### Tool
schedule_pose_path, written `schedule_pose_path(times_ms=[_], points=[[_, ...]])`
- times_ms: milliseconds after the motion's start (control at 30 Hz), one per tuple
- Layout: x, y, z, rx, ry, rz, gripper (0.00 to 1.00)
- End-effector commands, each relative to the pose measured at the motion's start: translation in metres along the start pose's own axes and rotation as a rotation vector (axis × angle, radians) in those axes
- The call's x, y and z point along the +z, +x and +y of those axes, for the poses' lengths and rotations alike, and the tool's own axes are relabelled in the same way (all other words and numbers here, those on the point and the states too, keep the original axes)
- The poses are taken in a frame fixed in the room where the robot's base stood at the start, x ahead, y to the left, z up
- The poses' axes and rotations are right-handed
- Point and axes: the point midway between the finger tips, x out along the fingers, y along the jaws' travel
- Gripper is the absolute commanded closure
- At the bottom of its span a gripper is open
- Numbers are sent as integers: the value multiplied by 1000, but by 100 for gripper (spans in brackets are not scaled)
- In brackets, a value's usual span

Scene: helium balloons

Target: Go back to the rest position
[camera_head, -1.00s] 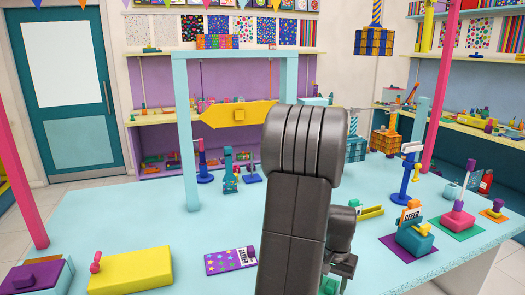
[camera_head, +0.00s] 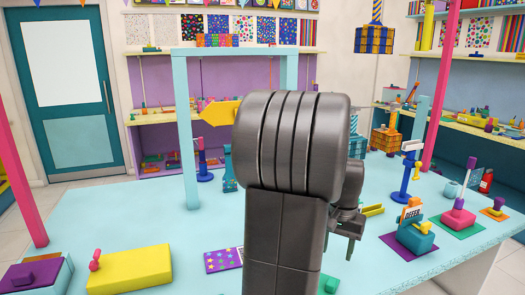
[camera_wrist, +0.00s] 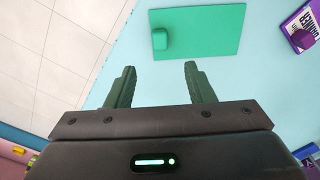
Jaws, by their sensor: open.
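My gripper (camera_head: 350,247) is low on the right side of my arm in the head view, above the light blue table (camera_head: 110,223). In the wrist view my gripper (camera_wrist: 157,85) has its two dark green fingers apart, with nothing between them. A green mat (camera_wrist: 205,33) with a small green block (camera_wrist: 159,39) on it lies beyond the fingertips, apart from them. My arm hides the middle of the table and part of the yellow arrow sign (camera_head: 220,112) in the head view.
A purple starred card (camera_head: 223,260) lies left of my arm. A yellow box (camera_head: 130,270) and a purple box (camera_head: 35,277) stand at the front left. A teal block with an offer sign (camera_head: 414,236) stands to the right. A light blue frame (camera_head: 186,130) rises behind.

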Motion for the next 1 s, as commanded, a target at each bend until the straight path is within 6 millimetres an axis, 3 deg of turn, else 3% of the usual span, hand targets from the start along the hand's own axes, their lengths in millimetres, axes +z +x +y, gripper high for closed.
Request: schedule_pose_path(times_ms=[33, 67, 733, 800, 1000], points=[[-1, -11, 0, -1, 0, 5, 52], [0, -8, 0, 0, 0, -2, 52], [1, 132, 0, 1, 0, -5, 52], [0, 111, 0, 0, 0, 2, 52], [0, 84, 0, 0, 0, 1, 52]])
